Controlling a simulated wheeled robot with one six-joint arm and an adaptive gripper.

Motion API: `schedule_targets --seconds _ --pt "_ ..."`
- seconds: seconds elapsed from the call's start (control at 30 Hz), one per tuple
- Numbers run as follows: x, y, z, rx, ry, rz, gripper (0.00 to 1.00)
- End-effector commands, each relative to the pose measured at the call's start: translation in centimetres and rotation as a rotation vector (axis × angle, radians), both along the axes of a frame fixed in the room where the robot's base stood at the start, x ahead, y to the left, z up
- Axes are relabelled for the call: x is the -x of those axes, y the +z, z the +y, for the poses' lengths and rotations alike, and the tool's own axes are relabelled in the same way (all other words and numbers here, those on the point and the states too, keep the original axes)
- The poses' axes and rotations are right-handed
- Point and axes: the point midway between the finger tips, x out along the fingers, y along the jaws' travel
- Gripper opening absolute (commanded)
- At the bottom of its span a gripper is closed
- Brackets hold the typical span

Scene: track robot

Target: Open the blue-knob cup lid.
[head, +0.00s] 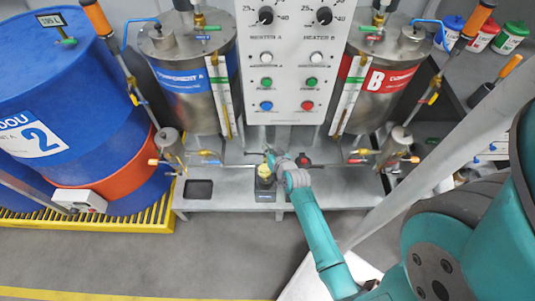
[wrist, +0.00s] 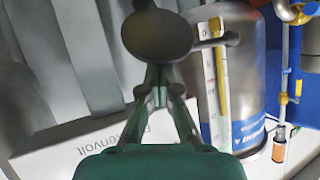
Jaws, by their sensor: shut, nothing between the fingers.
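My gripper (head: 272,158) is low in front of the control panel, just above a small yellowish thing (head: 265,172) on a black stand (head: 265,190). In the wrist view my gripper (wrist: 160,80) has its fingertips together, with a dark round piece (wrist: 157,35) at or in front of them. A short dark bar sticks out to its right. I cannot tell whether the fingers touch this piece. Small metal cups stand at the left (head: 170,146) and right (head: 397,143) of the bench. I cannot make out a blue-knob lid; my gripper may hide it.
Tank A (head: 190,75) and tank B (head: 383,80) flank the control panel (head: 293,70), with pipes and valves near the bench. A blue drum (head: 60,100) stands at the left. A black tray (head: 198,190) lies on the bench (head: 228,193). The floor in front looks clear.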

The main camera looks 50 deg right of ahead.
Motion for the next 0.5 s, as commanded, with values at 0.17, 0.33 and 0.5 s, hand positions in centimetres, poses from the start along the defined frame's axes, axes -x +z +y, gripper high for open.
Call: schedule_targets --seconds 0.17,0.33,0.5 --pt "-0.9 0.7 -1.4 -0.119 -0.006 0.095 0.00" --pt "-1.8 0.9 -2.6 -0.241 -0.007 0.190 0.00" --pt "-2.5 0.7 -3.5 -0.316 -0.006 0.250 0.00"
